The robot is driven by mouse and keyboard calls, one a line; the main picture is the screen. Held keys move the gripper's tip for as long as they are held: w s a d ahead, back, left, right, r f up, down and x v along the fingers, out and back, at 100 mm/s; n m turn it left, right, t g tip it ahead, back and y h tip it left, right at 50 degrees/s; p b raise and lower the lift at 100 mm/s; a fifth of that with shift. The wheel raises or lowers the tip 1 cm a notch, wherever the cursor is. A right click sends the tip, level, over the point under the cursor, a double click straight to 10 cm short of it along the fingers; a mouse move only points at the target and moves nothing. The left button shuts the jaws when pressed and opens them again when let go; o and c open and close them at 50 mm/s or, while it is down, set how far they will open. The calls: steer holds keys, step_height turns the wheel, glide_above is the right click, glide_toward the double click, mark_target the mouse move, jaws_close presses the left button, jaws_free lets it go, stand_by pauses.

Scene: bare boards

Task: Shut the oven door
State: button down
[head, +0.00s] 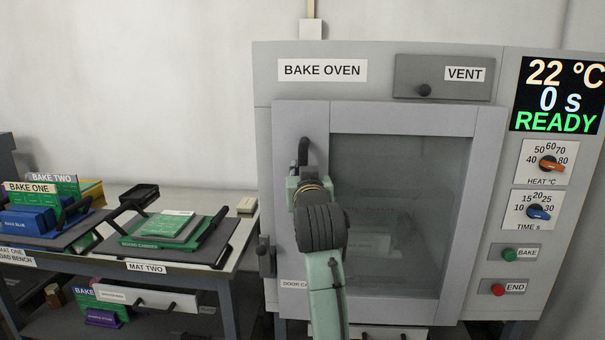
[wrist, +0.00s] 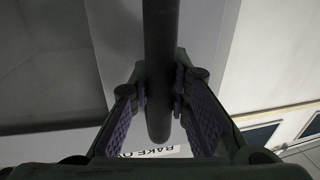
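The oven door (head: 400,120) is a grey frame around a dark glass pane, on the front of the bake oven (head: 265,75). It looks shut or nearly shut; I cannot tell whether a small gap is left. Its dark upright handle (head: 304,150) is on the door's left side, with its lower part hidden behind my arm. My gripper (head: 300,178) is at this handle. In the wrist view the handle (wrist: 160,50) runs between the fingers of my gripper (wrist: 160,95), and the pads lie close against both sides of it.
A dark latch (head: 265,257) sits at the oven's left edge. The control panel with its display (head: 557,95), dials and buttons is at the right. A bench (head: 235,200) with mats, boards and a blue block stands left of the oven, with shelf items below.

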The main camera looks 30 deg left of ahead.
steer(key=c, duration=1.5)
jaws_free()
steer(key=v, duration=1.2)
